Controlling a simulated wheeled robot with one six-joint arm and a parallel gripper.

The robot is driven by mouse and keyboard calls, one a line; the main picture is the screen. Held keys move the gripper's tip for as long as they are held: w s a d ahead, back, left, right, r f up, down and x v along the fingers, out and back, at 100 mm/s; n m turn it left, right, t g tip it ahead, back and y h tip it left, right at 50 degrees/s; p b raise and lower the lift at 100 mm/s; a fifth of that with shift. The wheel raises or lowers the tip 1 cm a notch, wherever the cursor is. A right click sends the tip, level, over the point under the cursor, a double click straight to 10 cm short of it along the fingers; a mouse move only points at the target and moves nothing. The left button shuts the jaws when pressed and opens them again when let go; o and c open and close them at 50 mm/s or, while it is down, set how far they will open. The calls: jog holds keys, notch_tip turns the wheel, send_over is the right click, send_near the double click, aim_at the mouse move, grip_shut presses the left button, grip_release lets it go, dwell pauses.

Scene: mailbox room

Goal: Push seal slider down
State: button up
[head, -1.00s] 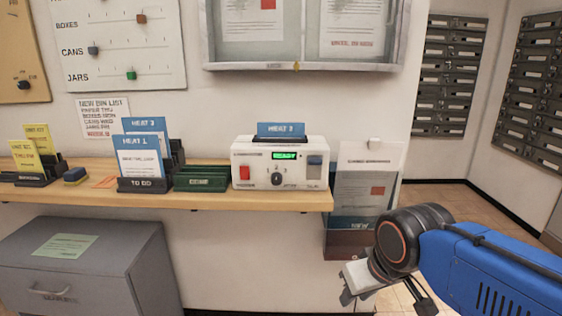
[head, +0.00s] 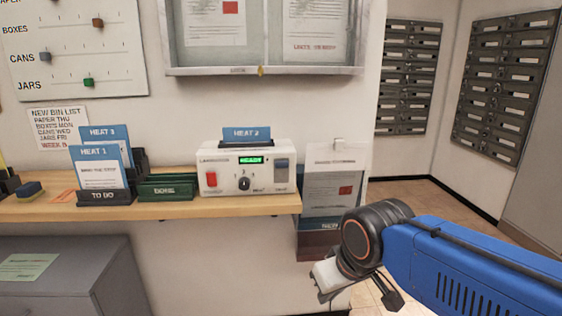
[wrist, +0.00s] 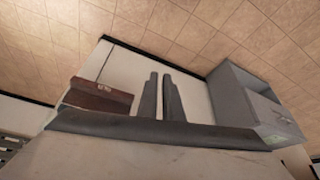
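The white sealing machine (head: 245,168) stands at the right end of the wooden shelf in the head view. Its seal slider (head: 282,164) is a blue-grey knob on the right of the front panel, near the top of its track. My gripper (head: 328,286) hangs below the shelf, right of and lower than the machine, touching nothing. The wrist view shows its two dark fingers (wrist: 160,95) side by side with a narrow gap and nothing between them. The slider is not in the wrist view.
A blue HEAT 2 card (head: 247,134) stands on top of the machine. A clear leaflet holder (head: 334,185) hangs on the wall just right of the shelf. Green DONE holder (head: 167,187) and TO DO holder (head: 104,198) stand left. A grey cabinet (head: 75,275) is below.

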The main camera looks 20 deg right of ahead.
jog(key=w+r+m, duration=0.2)
jog(key=w+r, duration=0.2)
jog(key=r, duration=0.2)
jog(key=w+r+m+g, duration=0.1)
jog(key=w+r+m, duration=0.2)
jog(key=r, duration=0.4)
jog(key=w+r+m+g, duration=0.1)
jog(key=w+r+m, duration=0.2)
jog(key=w+r, duration=0.2)
jog(key=shift+w+a+r, duration=0.15)
jog(key=shift+w+r, duration=0.05)
jog(key=shift+r, duration=0.4)
jog(key=shift+w+a+r, duration=0.15)
jog(key=shift+r, duration=0.4)
grip_shut()
jog(key=m+g+h, duration=0.1)
jog(key=m+g, duration=0.2)
jog(key=m, duration=0.5)
send_near(281, 162)
jog(key=shift+r, duration=0.45)
jog(key=shift+s, duration=0.1)
jog(key=shift+d+f, duration=0.15)
jog(key=shift+f, duration=1.6)
jog(key=shift+d+f, duration=0.2)
jog(key=shift+f, duration=1.55)
